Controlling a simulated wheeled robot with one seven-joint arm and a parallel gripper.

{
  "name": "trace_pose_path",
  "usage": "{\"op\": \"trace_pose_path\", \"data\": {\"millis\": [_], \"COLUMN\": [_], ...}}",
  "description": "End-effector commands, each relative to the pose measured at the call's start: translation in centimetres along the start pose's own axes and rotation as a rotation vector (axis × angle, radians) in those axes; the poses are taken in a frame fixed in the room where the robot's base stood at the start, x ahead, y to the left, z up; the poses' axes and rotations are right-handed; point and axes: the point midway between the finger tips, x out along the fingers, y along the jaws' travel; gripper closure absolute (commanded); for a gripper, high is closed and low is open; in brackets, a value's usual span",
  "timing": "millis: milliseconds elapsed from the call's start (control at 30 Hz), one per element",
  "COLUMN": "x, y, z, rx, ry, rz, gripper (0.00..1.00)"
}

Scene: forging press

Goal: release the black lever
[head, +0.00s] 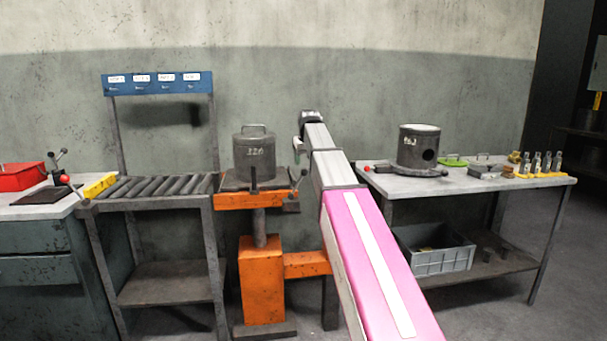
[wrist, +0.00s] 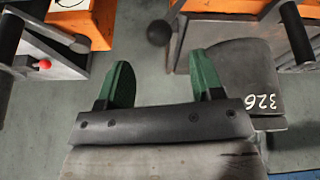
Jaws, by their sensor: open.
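My gripper (wrist: 161,78) shows in the wrist view with its two green fingers spread apart and nothing between them. A black lever with a round ball knob (wrist: 158,33) is just beyond the fingertips, apart from them. In the head view, a small dark lever knob (head: 303,173) shows at the right side of the orange lift stand, left of my arm. My gripper's fingers are hidden in the head view. A black upright handle (wrist: 297,35) is at the right in the wrist view, and another black handle (wrist: 10,38) is at the left edge.
A grey cylinder marked 326 (head: 255,160) stands on the orange lift stand (head: 262,275), close to my gripper's right finger in the wrist view. A roller table (head: 152,204) is left of the stand. A grey bench (head: 455,186) is at the right. A red knob (wrist: 45,64) shows in the wrist view.

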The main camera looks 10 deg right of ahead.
Motion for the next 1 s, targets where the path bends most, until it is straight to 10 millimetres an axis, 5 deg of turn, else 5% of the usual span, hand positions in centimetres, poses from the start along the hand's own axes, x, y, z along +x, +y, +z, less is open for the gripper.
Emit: {"op": "trace_pose_path", "data": {"millis": [400,867,1000], "x": [6.5,7.6,7.6], "y": [0.0,0.0,0.0], "z": [0.0,0.0,0.0], "rx": [0.000,0.000,0.000], "ry": [-0.001,0.000,0.000], "rz": [0.000,0.000,0.000], "gripper": [0.39,0.39,0.79]}}
